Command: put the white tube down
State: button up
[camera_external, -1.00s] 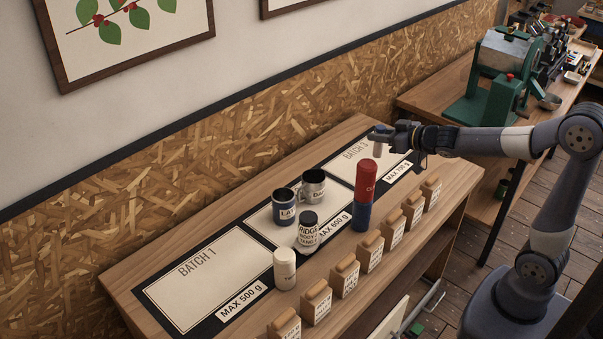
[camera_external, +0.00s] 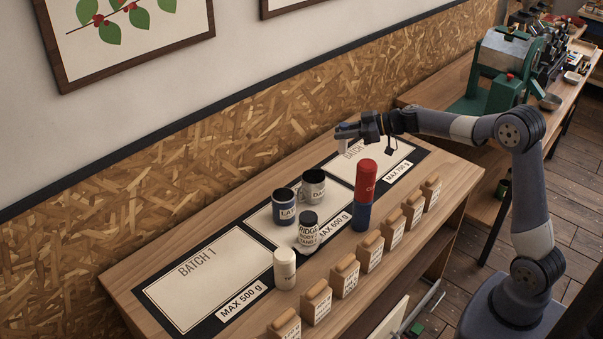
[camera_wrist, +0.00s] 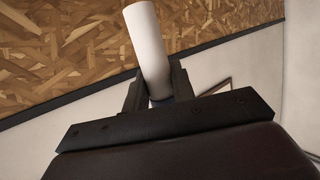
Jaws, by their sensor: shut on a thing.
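My gripper (camera_external: 366,127) is shut on the white tube (camera_wrist: 147,45), which stands out between the fingers in the wrist view. In the external view the tube (camera_external: 345,146) is small and partly hidden by the fingers. It appears held above the back-left part of the Batch 3 panel (camera_external: 377,155). Its lower end seems clear of the table, though the exact height is hard to tell.
A tall red and blue canister (camera_external: 366,182) stands in front of Batch 3. A white jar (camera_external: 285,262) stands near Batch 1 (camera_external: 205,285). Several labelled, wooden-topped containers (camera_external: 345,278) line the front edge.

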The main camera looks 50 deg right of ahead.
notch_tip(320, 180, down, 12)
jog(key=d+r+n+g+y+b, duration=0.1)
jog(key=d+n+g+y+b, duration=0.1)
jog(key=d+n+g+y, duration=0.15)
send_over(343, 200)
notch_tip(343, 200, down, 6)
jog(key=shift+n, duration=0.25)
jog(key=shift+f+p, duration=0.5)
jog(key=shift+f, duration=1.9)
jog(key=shift+f, duration=0.2)
jog(key=o, duration=1)
jog(key=shift+c, duration=0.2)
jog(key=shift+r, duration=0.1)
